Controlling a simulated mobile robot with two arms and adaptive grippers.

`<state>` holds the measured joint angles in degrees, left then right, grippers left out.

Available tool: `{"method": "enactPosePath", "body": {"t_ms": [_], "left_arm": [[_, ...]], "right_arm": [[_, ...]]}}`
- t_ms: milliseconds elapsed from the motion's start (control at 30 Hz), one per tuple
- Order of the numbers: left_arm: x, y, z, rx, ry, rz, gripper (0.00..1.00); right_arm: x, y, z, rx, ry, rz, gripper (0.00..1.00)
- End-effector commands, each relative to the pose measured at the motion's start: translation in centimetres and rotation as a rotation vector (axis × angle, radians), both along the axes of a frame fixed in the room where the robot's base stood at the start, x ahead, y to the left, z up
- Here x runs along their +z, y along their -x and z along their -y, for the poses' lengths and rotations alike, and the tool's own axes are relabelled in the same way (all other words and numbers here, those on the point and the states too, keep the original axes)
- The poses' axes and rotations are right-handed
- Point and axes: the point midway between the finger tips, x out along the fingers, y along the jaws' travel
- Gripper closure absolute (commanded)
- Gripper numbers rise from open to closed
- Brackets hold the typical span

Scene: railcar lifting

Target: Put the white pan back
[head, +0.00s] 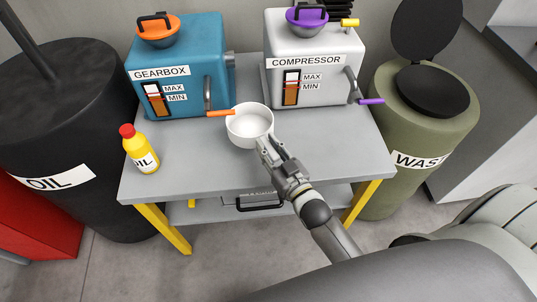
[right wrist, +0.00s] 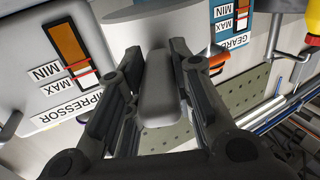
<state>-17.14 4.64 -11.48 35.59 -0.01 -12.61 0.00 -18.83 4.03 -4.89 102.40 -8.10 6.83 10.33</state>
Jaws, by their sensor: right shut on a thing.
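The white pan (head: 250,128) is a round, upright white bowl in front of the blue gearbox (head: 178,75). Its inside looks empty in the head view. The gearbox's orange tap handle (head: 220,113) reaches over or up to the pan's left rim. My right gripper (head: 266,150) is at the pan's near side. In the right wrist view, its fingers (right wrist: 160,85) are shut on the pan's handle (right wrist: 158,100), with the pan's wall (right wrist: 150,22) beyond. I cannot tell whether the pan touches the table or hangs just above it. My left gripper is out of view.
The grey table (head: 330,150) is clear to the right of the pan. A yellow oil bottle (head: 142,152) stands at its left edge. The white compressor (head: 312,75) stands at the back right. A green waste bin (head: 420,130) and a dark oil barrel (head: 70,130) flank the table.

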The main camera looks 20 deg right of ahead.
Motion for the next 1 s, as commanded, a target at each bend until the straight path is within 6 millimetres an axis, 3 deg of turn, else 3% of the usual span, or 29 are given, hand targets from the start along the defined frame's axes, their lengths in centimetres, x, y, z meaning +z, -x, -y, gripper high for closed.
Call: {"method": "enactPosePath", "body": {"t_ms": [267, 733, 767, 900, 1000], "left_arm": [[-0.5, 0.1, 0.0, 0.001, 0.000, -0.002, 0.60], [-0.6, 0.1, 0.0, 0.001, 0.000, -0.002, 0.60], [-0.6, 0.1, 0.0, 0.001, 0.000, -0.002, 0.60], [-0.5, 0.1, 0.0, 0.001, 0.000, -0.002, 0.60], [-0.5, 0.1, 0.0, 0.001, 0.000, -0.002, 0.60]], "right_arm": [[-3.5, 0.0, 0.0, -0.001, 0.000, 0.001, 1.00], [-4.4, -0.4, 0.1, 0.000, 0.000, 0.003, 1.00], [-4.5, -0.3, 0.1, 0.000, 0.000, 0.001, 0.76], [-4.4, -0.3, 0.1, 0.000, 0.000, 0.001, 0.58], [-4.4, -0.3, 0.1, 0.000, 0.000, 0.001, 0.56]]}}
